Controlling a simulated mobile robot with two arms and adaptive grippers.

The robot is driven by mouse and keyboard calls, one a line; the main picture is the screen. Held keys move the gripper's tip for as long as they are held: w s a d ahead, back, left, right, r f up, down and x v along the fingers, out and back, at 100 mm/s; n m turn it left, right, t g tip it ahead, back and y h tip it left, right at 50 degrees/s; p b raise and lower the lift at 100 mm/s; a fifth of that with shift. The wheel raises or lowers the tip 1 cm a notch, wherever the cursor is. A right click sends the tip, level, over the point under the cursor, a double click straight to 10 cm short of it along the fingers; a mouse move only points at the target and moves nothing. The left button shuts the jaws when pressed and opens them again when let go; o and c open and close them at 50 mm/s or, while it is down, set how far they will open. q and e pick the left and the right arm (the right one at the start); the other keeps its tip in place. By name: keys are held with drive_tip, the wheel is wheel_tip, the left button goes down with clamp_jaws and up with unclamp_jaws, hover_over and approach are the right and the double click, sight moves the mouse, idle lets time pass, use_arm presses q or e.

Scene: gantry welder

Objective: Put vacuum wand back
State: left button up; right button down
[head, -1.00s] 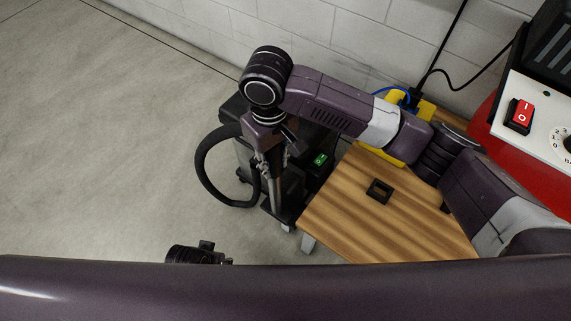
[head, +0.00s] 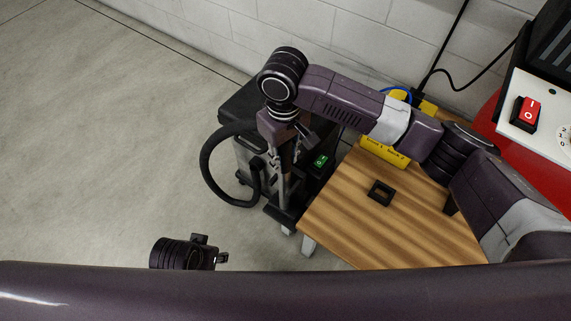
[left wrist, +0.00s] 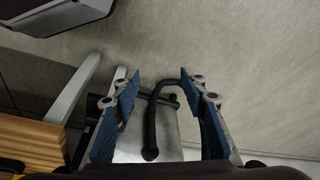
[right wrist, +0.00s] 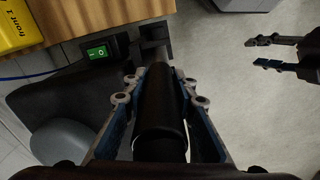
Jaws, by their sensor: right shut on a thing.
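The vacuum wand (right wrist: 160,110) is a black tube held between the fingers of my right gripper (right wrist: 160,88). In the head view my right gripper (head: 288,145) is over the wand's metal tube (head: 285,190), which stands roughly upright beside the vacuum. The vacuum (head: 240,115) is a dark box on the floor with a black hose (head: 207,175) looping out to the left. My left gripper (head: 220,258) is low and left in the head view, apart from everything. Its fingers are spread and empty in the left wrist view (left wrist: 155,90). Whether the wand is seated in a holder is unclear.
A wooden table (head: 420,225) stands right of the vacuum, with a small black square frame (head: 381,193) on it. A yellow block (head: 385,152) lies at its back edge. A green switch (head: 320,161) is near the wand. Floor at left is clear.

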wheel_tip(320, 180, down, 3)
drive_tip(key=shift+f+b, duration=0.15)
drive_tip(key=shift+b, duration=0.45)
drive_tip(key=shift+w+d+f, duration=0.1)
drive_tip(key=shift+w+f, duration=0.05)
use_arm(q)
drive_tip(key=v, duration=0.2)
drive_tip(key=w+v, duration=0.1)
drive_tip(key=v, duration=0.1)
drive_tip(key=shift+s+r, duration=0.1)
drive_tip(key=shift+r, duration=0.4)
drive_tip(key=shift+f, duration=0.1)
drive_tip(key=shift+f, duration=0.15)
use_arm(e)
drive_tip(key=c, duration=1.6)
unclamp_jaws()
drive_tip(key=shift+f, duration=0.1)
drive_tip(key=shift+r, duration=0.45)
use_arm(q)
wheel_tip(320, 180, down, 11)
drive_tip(key=s+p, duration=0.1)
drive_tip(key=p, duration=0.2)
use_arm(e)
drive_tip(key=shift+r, duration=5.7)
